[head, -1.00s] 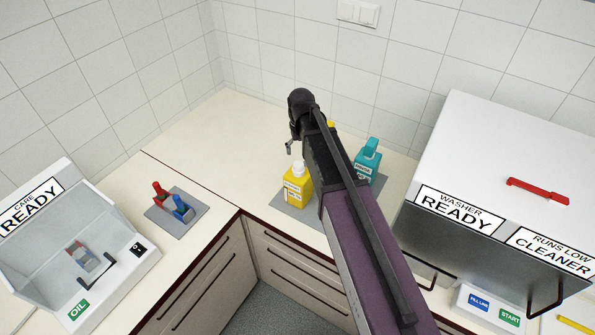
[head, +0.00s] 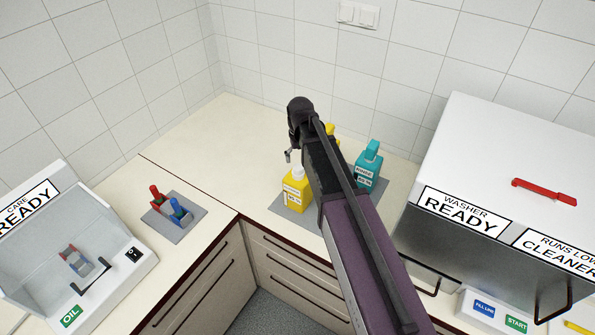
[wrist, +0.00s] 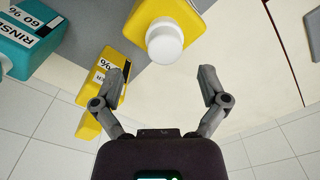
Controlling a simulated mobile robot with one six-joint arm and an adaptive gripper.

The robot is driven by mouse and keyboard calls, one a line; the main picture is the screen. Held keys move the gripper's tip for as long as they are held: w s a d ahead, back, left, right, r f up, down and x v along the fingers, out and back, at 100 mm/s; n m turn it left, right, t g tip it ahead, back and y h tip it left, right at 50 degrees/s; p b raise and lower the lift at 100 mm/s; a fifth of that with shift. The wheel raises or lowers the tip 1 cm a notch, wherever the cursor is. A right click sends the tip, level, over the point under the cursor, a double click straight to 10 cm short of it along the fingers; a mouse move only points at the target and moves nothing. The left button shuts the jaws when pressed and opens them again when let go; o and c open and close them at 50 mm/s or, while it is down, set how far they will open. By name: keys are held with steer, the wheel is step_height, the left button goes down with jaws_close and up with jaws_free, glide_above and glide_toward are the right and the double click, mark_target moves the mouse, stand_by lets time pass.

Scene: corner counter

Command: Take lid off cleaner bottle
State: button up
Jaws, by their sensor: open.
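A yellow bottle with a white lid (head: 297,172) stands upright on a grey mat (head: 271,207). In the wrist view its white lid (wrist: 165,40) lies just beyond the gap between my fingertips, with the yellow body (wrist: 192,17) behind it. My gripper (wrist: 165,73) is open and empty, and its fingers do not touch the lid. In the head view, a fingertip shows just above the lid and my arm hides the rest. A second yellow bottle (wrist: 104,76) is mostly hidden by my arm in the head view.
A teal rinse bottle (head: 367,167) stands right of my arm. The white washer (head: 507,165) is at the right. A small rack (head: 176,222) with red and blue items and an open care box (head: 45,264) are at the left. The counter behind the bottles is clear.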

mark_target(298, 166)
steer(key=shift+w+a+f+b, duration=0.1)
steer(key=shift+a+f+b, duration=0.05)
steer(key=shift+f+b, duration=0.55)
steer(key=shift+a+f+b, duration=0.15)
steer(key=shift+f+b, duration=0.45)
steer(key=shift+f, duration=0.2)
steer(key=shift+f+b, duration=0.8)
steer(key=shift+f, duration=0.05)
steer(key=c, duration=0.8)
steer(key=shift+c, duration=0.2)
